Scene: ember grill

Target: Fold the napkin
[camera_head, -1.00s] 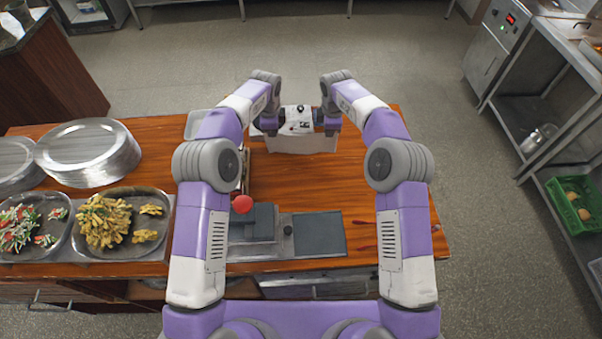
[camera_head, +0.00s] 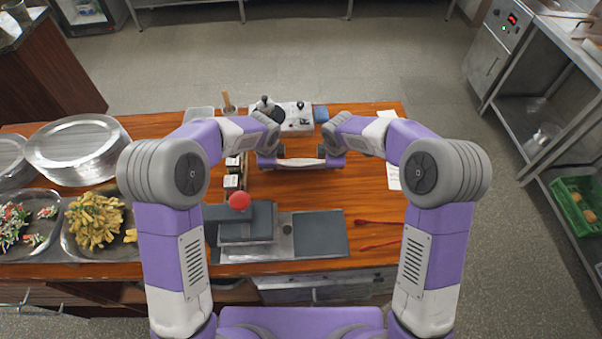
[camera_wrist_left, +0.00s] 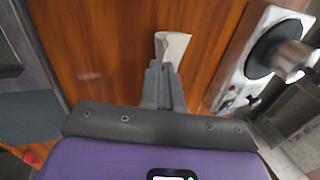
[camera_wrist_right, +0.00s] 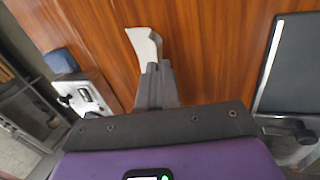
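The napkin (camera_head: 301,163) is white and shows in the head view as a narrow pale band between my two grippers, over the wooden counter. My left gripper (camera_head: 275,161) is shut on its left end; a white piece of the napkin (camera_wrist_left: 172,47) sticks out past the fingers in the left wrist view. My right gripper (camera_head: 334,161) is shut on its right end, and a white piece (camera_wrist_right: 145,45) shows past the fingers in the right wrist view. Whether the napkin touches the counter is hard to tell.
Behind the napkin stands a white grinder-like machine (camera_head: 297,117). A press with a red knob (camera_head: 240,201) and a dark plate (camera_head: 320,234) are at the front. Red utensils (camera_head: 376,222) lie right of it. Plates (camera_head: 72,140) and food trays (camera_head: 97,220) fill the left.

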